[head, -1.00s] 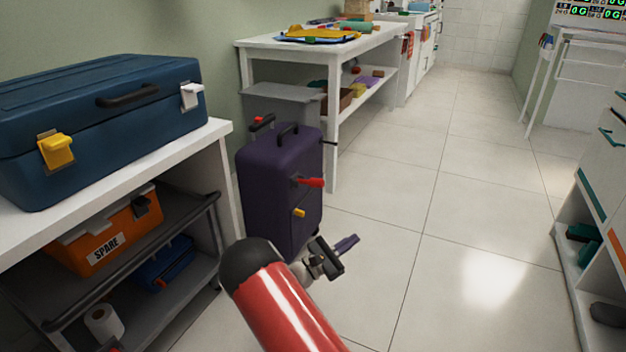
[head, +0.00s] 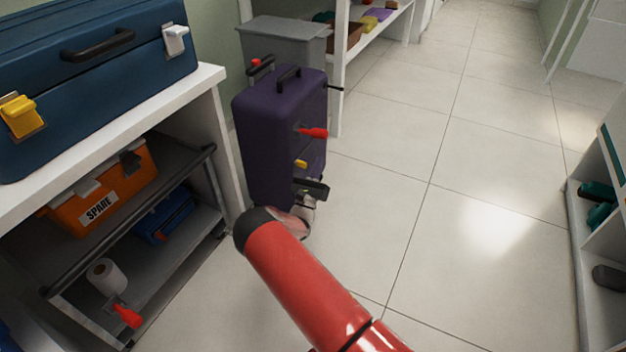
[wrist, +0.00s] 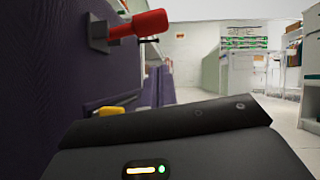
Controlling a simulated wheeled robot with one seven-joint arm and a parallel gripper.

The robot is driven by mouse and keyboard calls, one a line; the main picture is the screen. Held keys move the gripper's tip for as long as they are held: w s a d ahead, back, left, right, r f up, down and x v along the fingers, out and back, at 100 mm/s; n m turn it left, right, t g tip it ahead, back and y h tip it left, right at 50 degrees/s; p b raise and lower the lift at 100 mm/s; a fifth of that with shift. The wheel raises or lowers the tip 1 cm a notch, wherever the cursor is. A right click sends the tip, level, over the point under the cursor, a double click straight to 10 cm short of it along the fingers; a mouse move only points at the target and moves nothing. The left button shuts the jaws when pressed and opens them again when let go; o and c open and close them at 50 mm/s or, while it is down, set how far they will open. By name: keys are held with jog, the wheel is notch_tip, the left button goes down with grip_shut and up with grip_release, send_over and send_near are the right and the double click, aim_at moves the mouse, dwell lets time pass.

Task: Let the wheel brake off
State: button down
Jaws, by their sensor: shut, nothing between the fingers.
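The purple suitcase (head: 268,150) stands upright on the floor beside the white bench. Its side face carries a red lever (head: 313,133) pointing right and a small yellow lever (head: 301,164) below it. In the wrist view the red lever (wrist: 145,22) sticks out at upper left and the yellow one (wrist: 108,111) shows just above my gripper's edge. My gripper (head: 312,188) is shut and empty, just below the yellow lever; I cannot tell whether it touches the suitcase. The suitcase's wheels are hidden. Which lever is the wheel brake is not marked.
A blue toolbox (head: 90,75) with yellow and white latches sits on the bench. A dark cart (head: 130,235) below holds an orange SPARE box (head: 103,190) and has another red lever (head: 127,316) low down. A grey bin (head: 290,36) stands behind the suitcase. Floor on the right is clear.

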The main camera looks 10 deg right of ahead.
aim_at(314, 133)
jog(key=r, duration=0.1)
jog(key=w+r, duration=0.1)
jog(key=r, duration=0.1)
jog(key=w+r, duration=0.1)
jog(key=shift+w+d+r, duration=0.15)
jog(key=shift+d+r, duration=0.1)
jog(key=shift+r, duration=0.1)
jog(key=shift+p, duration=0.4)
